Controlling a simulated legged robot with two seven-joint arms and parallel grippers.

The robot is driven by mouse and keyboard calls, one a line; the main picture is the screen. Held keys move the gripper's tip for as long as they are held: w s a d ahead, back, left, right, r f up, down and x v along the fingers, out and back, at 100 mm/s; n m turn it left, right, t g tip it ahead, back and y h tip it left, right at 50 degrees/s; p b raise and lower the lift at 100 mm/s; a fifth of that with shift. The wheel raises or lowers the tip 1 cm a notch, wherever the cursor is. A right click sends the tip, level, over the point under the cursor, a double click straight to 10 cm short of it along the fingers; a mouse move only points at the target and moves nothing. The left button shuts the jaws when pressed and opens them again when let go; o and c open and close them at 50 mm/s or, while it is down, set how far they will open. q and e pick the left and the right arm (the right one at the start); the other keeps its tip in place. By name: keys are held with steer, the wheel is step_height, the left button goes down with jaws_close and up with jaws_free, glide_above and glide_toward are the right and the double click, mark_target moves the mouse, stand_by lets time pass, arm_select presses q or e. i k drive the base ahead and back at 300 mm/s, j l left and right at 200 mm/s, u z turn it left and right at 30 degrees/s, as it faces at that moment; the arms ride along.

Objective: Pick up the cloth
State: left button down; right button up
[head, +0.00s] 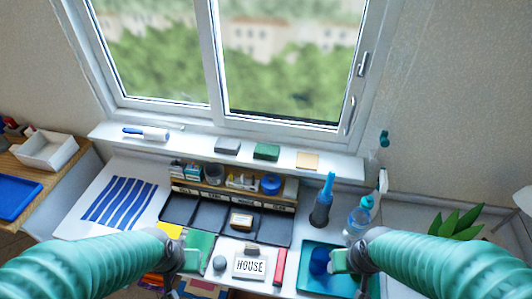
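No item is clearly recognisable as the cloth. A flat white sheet with blue stripes (120,203) lies at the left of the white surface; I cannot tell if it is cloth or paper. A flat yellow piece (170,230) and a green piece (201,243) lie by my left gripper (190,261), partly hidden by my arm. My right gripper (340,261) is at the teal tray (300,284), beside a blue object (319,261); I cannot tell if they touch. Both grippers are small and partly hidden, so their opening does not show.
A dark sectioned tray (212,214) fills the middle back. The windowsill holds a roller (152,134) and several blocks.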

mark_target(265, 152)
steer(key=i+j, duration=0.1)
steer(key=j, duration=0.3)
steer(key=i+j, duration=0.1)
steer(key=j, duration=0.25)
steer(key=i+j, duration=0.1)
steer(key=j, duration=0.3)
steer(key=i+j, duration=0.1)
steer(key=j, duration=0.7)
steer(key=i+u, duration=0.05)
